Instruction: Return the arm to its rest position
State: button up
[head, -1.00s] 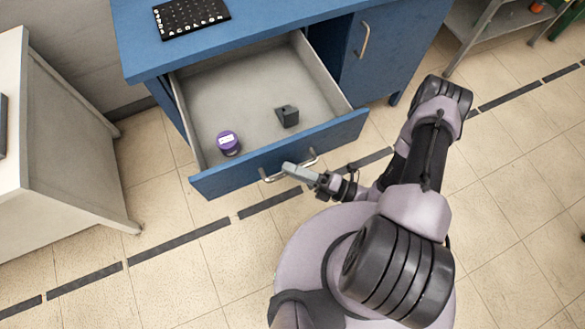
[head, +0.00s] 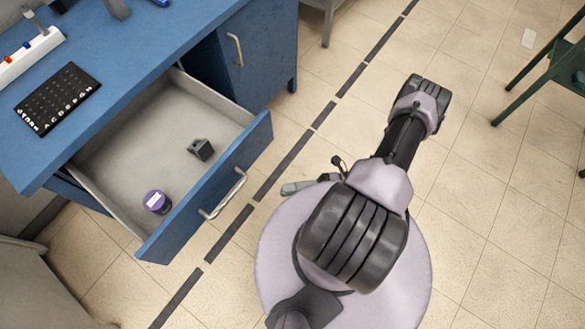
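My gripper (head: 286,189) shows as a small grey tip to the right of the open drawer's handle (head: 222,195), apart from it, above the tiled floor. Most of the gripper is hidden behind my arm, so its fingers cannot be told apart. My arm is bent up over my round base. The blue-fronted drawer (head: 185,205) stands pulled out of the blue desk. In it lie a purple round container with a pale label (head: 157,202) and a small black block (head: 201,149).
The blue desk (head: 110,50) carries a black keyboard (head: 58,98) and a white strip with coloured switches (head: 25,55). A cabinet door with a handle (head: 236,50) is right of the drawer. A green-legged chair or stool (head: 535,80) stands at the far right. Floor between is clear.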

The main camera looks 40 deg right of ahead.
jog(key=shift+s+d, duration=0.1)
jog(key=shift+d, duration=0.1)
jog(key=w+r+n+g+h, duration=0.2)
jog(key=r+n+g+h, duration=0.15)
jog(key=r+n, duration=0.25)
jog(key=w+d+r+n+g+h, duration=0.1)
jog(key=w+r+n+g+h, duration=0.1)
jog(key=r+n+g, duration=0.35)
jog(key=w+r+n+g+h, duration=0.2)
jog(key=w+r+n, duration=0.1)
jog(key=r+n, duration=0.45)
jog(key=s+a+r+n+t+h, duration=0.2)
jog(key=a+r+n+t+h, duration=0.1)
jog(key=r+n, duration=0.5)
jog(key=s+a+r+n+t+h, duration=0.2)
jog(key=a+r+n+t+h, duration=0.2)
jog(key=a+r+n, duration=0.4)
notch_tip(320, 180, up, 4)
jog(key=shift+s+f+n+t+h, duration=0.15)
jog(key=shift+s+n+t+h, duration=0.15)
jog(key=shift+n+h, duration=0.2)
